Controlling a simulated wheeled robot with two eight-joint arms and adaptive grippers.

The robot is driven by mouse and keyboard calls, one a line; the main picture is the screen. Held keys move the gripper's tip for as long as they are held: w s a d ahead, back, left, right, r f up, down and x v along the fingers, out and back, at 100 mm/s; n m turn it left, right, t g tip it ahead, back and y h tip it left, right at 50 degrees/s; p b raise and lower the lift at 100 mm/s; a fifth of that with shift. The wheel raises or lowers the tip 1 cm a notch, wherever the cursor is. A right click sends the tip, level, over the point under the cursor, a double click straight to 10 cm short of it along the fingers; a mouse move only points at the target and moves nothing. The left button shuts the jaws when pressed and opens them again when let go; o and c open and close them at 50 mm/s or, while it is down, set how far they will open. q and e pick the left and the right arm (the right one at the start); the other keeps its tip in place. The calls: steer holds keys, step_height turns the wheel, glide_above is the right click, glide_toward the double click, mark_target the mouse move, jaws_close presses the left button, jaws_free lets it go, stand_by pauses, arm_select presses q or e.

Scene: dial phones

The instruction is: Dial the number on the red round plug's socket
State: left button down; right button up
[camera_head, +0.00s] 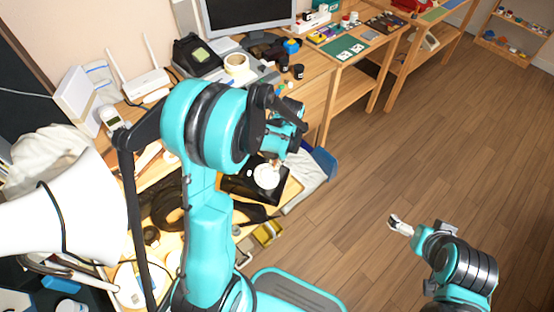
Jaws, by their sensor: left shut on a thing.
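My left gripper (279,158) points down over a black phone-like box (239,188) at the desk's near right edge. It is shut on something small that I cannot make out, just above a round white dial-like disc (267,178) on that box. I cannot tell whether it touches the disc. My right gripper (400,226) is over the floor at lower right, away from the desk; its finger gap is unclear. A black desk phone (196,56) stands at the back. No red round plug or readable socket number can be made out.
A white router (147,84), a tape roll (237,66) and a monitor (249,14) stand at the back of the desk. A white lamp shade (70,208) fills the left. A wooden shelf (403,62) stands at upper right. The wooden floor (450,150) is clear.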

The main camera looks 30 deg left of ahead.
arm_select(q)
steer(key=s+a, duration=0.1)
steer(key=s, duration=0.1)
steer(key=s+a+r, duration=0.1)
steer(key=s+r+p, duration=0.1)
steer(key=s, duration=0.1)
steer(key=shift+s+a, duration=0.3)
steer(key=shift+a, duration=0.1)
steer(key=shift+f, duration=0.1)
steer(key=shift+a+f+b, duration=0.2)
steer(key=shift+f+b, duration=0.25)
steer(key=shift+a+f+b, duration=0.2)
steer(key=shift+f+b, duration=0.2)
steer(key=shift+b, duration=0.05)
stand_by(0.7)
steer(key=shift+w+a, duration=0.1)
steer(key=shift+w+a, duration=0.2)
steer(key=shift+w, duration=0.3)
